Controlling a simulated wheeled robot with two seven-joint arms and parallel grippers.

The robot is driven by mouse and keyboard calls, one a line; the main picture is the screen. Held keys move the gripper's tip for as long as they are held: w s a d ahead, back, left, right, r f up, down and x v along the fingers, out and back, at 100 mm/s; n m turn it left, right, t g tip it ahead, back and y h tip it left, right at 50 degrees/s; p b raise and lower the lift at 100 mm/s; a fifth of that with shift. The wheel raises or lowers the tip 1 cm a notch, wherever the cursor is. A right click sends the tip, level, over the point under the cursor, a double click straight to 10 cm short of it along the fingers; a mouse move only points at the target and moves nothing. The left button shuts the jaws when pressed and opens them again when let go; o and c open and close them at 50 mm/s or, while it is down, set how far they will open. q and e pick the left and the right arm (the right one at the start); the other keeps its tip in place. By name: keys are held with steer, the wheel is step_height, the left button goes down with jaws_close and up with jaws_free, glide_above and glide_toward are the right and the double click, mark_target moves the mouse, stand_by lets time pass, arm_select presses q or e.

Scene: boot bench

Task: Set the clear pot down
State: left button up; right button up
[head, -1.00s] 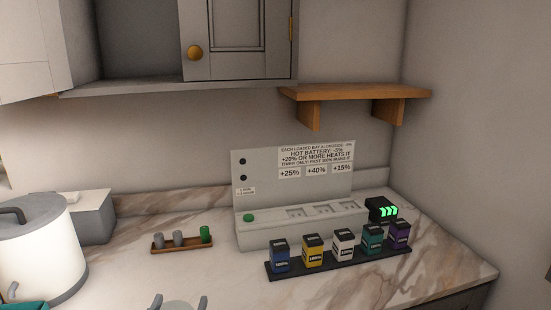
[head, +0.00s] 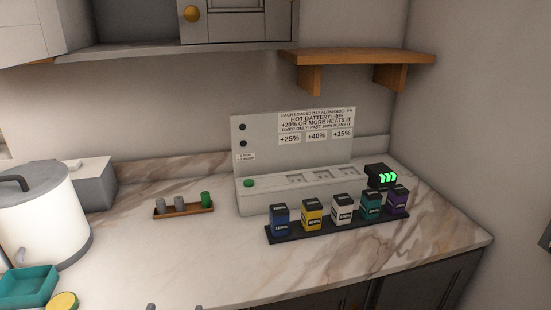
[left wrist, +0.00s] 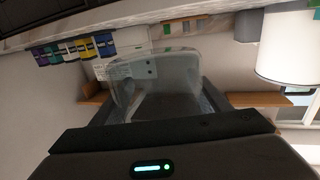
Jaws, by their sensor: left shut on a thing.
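The clear pot (left wrist: 155,72) is a see-through vessel that fills the middle of the left wrist view, which is upside down. My left gripper (left wrist: 162,98) is shut on it, with one dark finger on each side. In the head view only the tips of my left gripper (head: 174,307) show at the bottom edge. The pot itself is hardly visible there, and its base and any contact with the counter are hidden. My right gripper is not in view.
The marble counter (head: 235,275) is clear at front centre. A battery rack (head: 335,230) stands before a grey charger panel (head: 300,195). A small wooden tray (head: 183,211) holds cylinders. A white pot (head: 50,225), a teal tray (head: 28,287) and a yellow-topped item (head: 63,301) are left.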

arm_select(q)
steer(key=shift+w+d, duration=0.1)
steer(key=shift+d, duration=0.05)
stand_by(0.4)
steer(key=w+d+r+m+g+h, duration=0.2)
steer(key=w+d+m+g+h, duration=0.2)
steer(key=d+h, duration=0.4)
steer(key=w+d+r+m+g+h, duration=0.2)
steer(key=w+d+m+g+h, duration=0.3)
steer(key=d+m+h, duration=0.3)
steer(key=shift+d+m+g, duration=0.3)
steer(key=shift+d+g, duration=0.1)
steer(key=shift+d, duration=0.55)
steer(key=shift+r, duration=0.1)
